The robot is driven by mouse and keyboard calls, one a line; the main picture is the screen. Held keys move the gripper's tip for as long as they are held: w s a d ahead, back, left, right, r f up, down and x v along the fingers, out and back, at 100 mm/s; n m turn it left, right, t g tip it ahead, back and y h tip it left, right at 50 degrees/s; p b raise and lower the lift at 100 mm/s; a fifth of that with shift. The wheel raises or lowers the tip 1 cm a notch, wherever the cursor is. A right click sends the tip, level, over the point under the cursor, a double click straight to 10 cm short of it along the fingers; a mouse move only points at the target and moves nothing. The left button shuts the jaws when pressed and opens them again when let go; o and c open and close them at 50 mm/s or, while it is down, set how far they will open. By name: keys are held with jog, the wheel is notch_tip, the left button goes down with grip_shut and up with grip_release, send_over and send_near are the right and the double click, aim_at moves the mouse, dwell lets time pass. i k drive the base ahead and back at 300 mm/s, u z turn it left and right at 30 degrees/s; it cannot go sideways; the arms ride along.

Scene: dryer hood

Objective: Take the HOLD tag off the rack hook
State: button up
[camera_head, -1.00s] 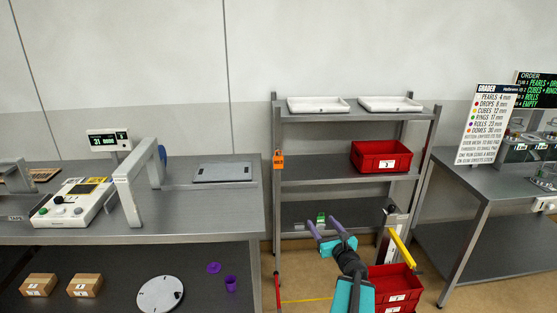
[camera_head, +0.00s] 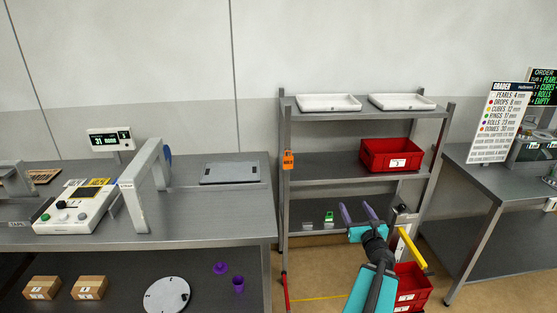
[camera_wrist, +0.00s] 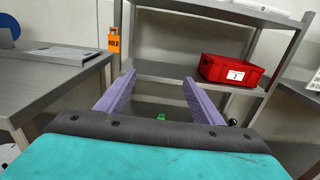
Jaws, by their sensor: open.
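The orange HOLD tag (camera_head: 288,159) hangs at the left front post of the metal rack (camera_head: 287,200). It also shows in the wrist view (camera_wrist: 114,41), up and to the left of my fingers, its lettering facing me. The hook itself is too small to make out. My gripper (camera_head: 358,212) is open and empty, with two purple fingers. It is in front of the rack, lower than the tag and to its right, clear of it. In the wrist view the fingers (camera_wrist: 157,88) stand wide apart with nothing between them.
A red bin (camera_head: 390,155) stands on the middle shelf and white trays (camera_head: 329,102) on the top. A small green item (camera_head: 329,217) is on the lower shelf. A steel table (camera_head: 205,225) borders the rack's left. Red crates (camera_head: 411,282) stand on the floor at right.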

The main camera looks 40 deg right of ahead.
aim_at(287, 161)
jog(key=i, duration=1.2)
jog(key=z, duration=0.05)
